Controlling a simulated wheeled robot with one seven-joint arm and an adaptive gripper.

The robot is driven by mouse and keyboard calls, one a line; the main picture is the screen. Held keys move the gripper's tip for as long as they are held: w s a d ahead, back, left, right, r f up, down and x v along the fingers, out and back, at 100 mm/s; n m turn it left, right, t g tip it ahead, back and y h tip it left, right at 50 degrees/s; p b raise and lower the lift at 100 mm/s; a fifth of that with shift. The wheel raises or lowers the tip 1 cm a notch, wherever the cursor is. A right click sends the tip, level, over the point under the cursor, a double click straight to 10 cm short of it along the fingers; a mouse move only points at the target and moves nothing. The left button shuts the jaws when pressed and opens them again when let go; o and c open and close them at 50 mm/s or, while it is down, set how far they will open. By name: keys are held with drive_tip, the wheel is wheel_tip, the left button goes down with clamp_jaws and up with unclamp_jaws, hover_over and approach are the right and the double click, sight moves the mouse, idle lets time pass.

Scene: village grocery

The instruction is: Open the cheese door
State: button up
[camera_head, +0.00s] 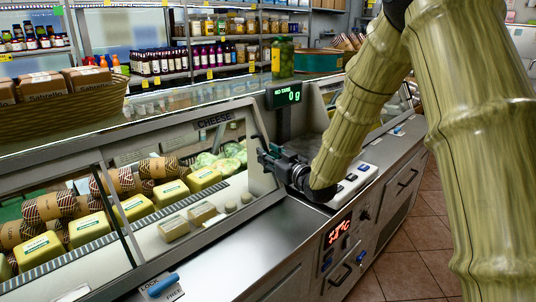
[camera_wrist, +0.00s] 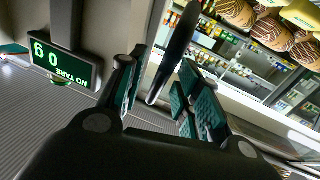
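The cheese door (camera_head: 216,120) is the sloped, metal-framed glass front marked CHEESE on the display case; it looks shut. Its dark bar handle (camera_wrist: 178,45) shows in the wrist view, near the door's right edge. My gripper (camera_head: 268,158) is at this right edge in the head view. In the wrist view my gripper (camera_wrist: 160,76) has its two padded fingers apart, with the handle's lower end appearing between them. I cannot tell whether either finger touches the handle.
Cheeses (camera_head: 90,228) and wrapped rolls (camera_head: 48,207) lie behind the glass. A scale display (camera_head: 287,97) stands close behind my gripper. A jar (camera_head: 283,58) and a basket (camera_head: 70,95) stand on the case top. The steel counter (camera_head: 250,240) in front is mostly clear.

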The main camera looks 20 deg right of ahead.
drive_tip(key=shift+w+a, duration=0.2)
drive_tip(key=shift+w, duration=0.2)
clamp_jaws()
